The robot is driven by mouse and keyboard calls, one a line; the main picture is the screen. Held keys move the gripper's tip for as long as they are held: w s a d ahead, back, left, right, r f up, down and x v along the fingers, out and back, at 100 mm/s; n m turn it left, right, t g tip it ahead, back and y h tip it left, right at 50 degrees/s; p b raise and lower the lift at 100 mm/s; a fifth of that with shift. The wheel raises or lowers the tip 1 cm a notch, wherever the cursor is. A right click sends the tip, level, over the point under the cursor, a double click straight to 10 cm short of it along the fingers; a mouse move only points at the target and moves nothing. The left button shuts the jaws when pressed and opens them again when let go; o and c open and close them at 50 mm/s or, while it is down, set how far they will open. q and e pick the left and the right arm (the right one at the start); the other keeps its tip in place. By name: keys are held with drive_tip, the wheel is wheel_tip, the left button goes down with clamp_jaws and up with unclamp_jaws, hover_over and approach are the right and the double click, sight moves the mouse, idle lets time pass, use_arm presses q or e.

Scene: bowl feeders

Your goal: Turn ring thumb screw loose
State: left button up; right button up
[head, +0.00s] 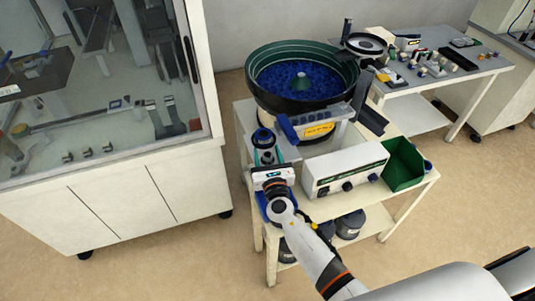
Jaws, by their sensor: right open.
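A bowl feeder (275,105) with a dark green rim and many small blue parts in its bowl stands on the cream cart. My right gripper (267,160) is open at the cart's front left corner, at a teal and grey unit with a round blue top (263,137). The gripper's body covers the near part of that unit. I cannot make out the ring thumb screw clearly; it is too small or hidden, and I cannot tell whether the jaws are around it. My left gripper is not in view.
A white control box (345,171) with dark knobs and a green bin (403,163) stand on the cart (415,190), right of my gripper. A glass-fronted cabinet (110,205) stands close on the left. A grey side table (480,66) at back right holds several small parts.

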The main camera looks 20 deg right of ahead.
drive_tip(key=c, duration=1)
drive_tip(key=shift+o, duration=0.2)
drive_tip(key=shift+y, duration=0.3)
drive_tip(key=n+y+b, duration=0.2)
drive_tip(key=y, duration=0.1)
drive_tip(key=shift+d+f+n, duration=0.1)
drive_tip(key=shift+f+n, duration=0.05)
drive_tip(key=shift+n, duration=0.25)
drive_tip(key=n+y+b, duration=0.1)
drive_tip(key=y+b, duration=0.1)
drive_tip(key=y, duration=0.1)
drive_tip(key=shift+n, duration=0.4)
drive_tip(key=shift+n+g+y+b, duration=0.6)
drive_tip(key=shift+y+b, duration=0.2)
drive_tip(key=shift+y, duration=0.4)
